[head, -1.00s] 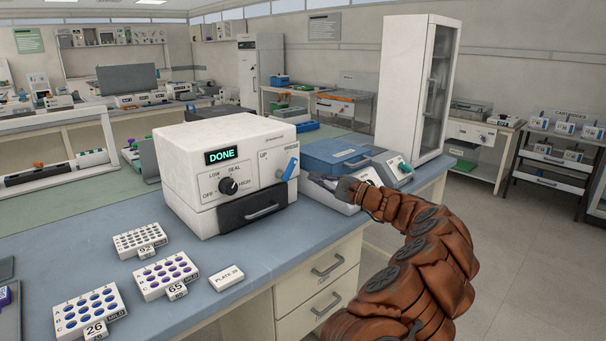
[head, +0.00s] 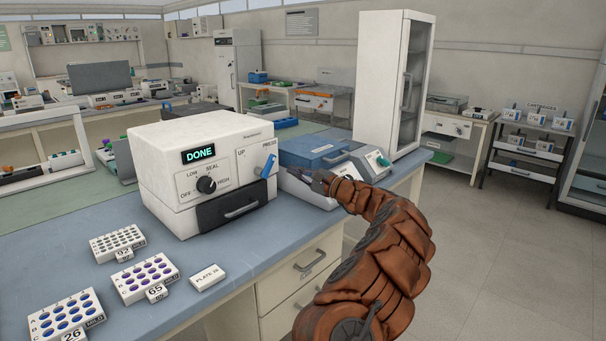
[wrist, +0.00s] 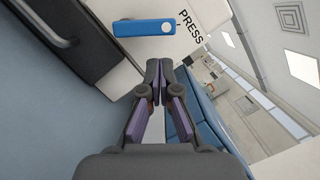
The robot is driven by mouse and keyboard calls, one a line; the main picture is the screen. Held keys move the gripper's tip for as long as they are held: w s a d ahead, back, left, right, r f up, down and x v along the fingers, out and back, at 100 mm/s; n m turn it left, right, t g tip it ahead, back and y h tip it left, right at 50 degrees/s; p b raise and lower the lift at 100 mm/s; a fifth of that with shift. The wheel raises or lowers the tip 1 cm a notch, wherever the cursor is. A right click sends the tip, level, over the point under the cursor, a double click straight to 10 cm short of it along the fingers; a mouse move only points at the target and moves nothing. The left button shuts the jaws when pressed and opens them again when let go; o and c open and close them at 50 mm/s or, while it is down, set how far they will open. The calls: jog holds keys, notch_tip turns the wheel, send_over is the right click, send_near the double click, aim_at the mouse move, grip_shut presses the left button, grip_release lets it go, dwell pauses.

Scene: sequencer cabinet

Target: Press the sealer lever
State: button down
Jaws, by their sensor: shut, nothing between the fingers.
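The sealer (head: 208,165) is a white box on the blue bench, with a lit display reading DONE, a black SEAL knob (head: 206,185) and a dark drawer front (head: 228,206). Its blue lever (head: 267,166) is on the right of the front face, by the labels UP and PRESS. The lever also shows in the wrist view (wrist: 206,34), beside the word PRESS. My gripper (head: 291,170) is shut and empty, just right of the lever. In the wrist view my fingertips (wrist: 159,66) point toward the lever, with a small gap between them and it.
Several well plates (head: 146,276) and a small PLATE block (head: 208,277) lie on the bench at the front left. A blue-lidded device (head: 311,151) stands right of the sealer, close behind my gripper. The bench front is clear (head: 265,238).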

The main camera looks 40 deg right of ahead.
jog(key=shift+x, duration=2.6)
jog(key=shift+a+n, duration=0.15)
jog(key=shift+n, duration=0.15)
